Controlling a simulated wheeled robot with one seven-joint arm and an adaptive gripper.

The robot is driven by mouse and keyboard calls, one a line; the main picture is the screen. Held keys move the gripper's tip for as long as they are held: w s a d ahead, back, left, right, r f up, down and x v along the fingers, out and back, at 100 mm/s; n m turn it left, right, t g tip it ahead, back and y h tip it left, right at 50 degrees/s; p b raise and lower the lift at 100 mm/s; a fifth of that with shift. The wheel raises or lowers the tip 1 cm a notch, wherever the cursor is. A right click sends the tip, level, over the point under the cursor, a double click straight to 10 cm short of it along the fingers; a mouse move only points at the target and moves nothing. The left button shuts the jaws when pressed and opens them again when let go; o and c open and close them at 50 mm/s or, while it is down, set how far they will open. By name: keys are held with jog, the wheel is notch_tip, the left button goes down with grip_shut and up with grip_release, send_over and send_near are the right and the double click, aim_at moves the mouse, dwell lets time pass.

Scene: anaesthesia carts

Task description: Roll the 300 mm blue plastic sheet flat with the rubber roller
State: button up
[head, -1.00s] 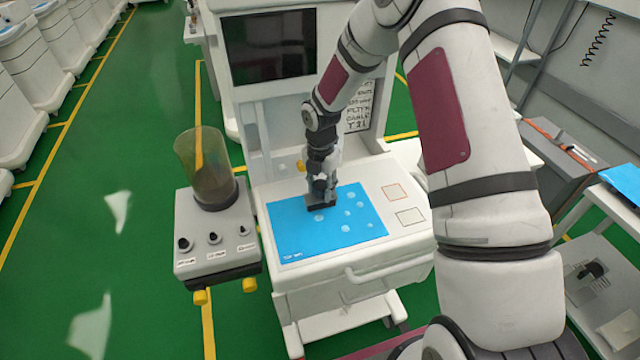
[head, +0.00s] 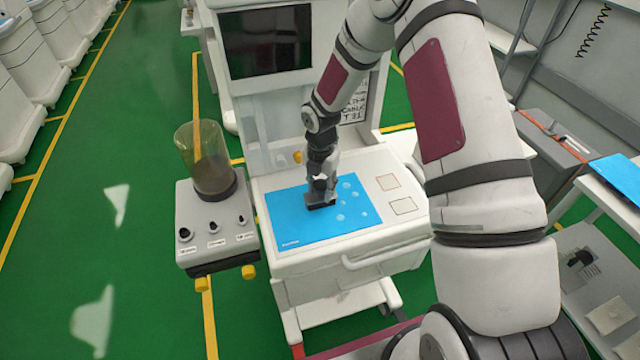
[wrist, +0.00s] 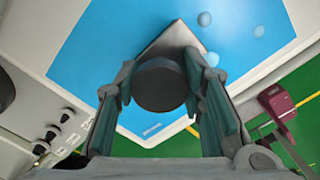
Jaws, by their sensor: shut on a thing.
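The blue plastic sheet (head: 290,228) lies on the white cart top, with several pale round bubbles (head: 345,190) on its right part. It also shows in the wrist view (wrist: 105,55). My gripper (head: 321,182) points down over the middle of the sheet. It is shut on the rubber roller (head: 320,201), a dark block low against the sheet. In the wrist view a round dark part of the roller (wrist: 160,85) sits between the fingers, with a flat grey piece beyond it. The roller's contact with the sheet is hidden.
Two outlined squares (head: 402,206) mark the cart top right of the sheet. A control box (head: 215,235) with knobs and a clear cylinder (head: 206,160) stands left. A dark monitor (head: 265,42) rises behind. Another blue sheet (head: 618,175) lies on the right bench.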

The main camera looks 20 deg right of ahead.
jog(key=shift+s+r, duration=0.1)
jog(key=shift+s, duration=0.3)
jog(key=shift+s+p, duration=0.65)
jog(key=shift+s, duration=0.4)
jog(key=shift+s, duration=0.1)
jog(key=shift+s+f+p, duration=0.25)
jog(key=shift+s+p, duration=0.3)
jog(key=shift+s, duration=0.5)
jog(key=shift+s+r+p, duration=0.1)
jog(key=shift+s+p, duration=0.4)
jog(key=shift+s, duration=0.55)
jog(key=shift+c, duration=0.5)
jog(key=shift+s, duration=0.1)
jog(key=shift+s+r+p, duration=0.15)
jog(key=shift+s+p, duration=0.3)
jog(key=shift+s, duration=0.4)
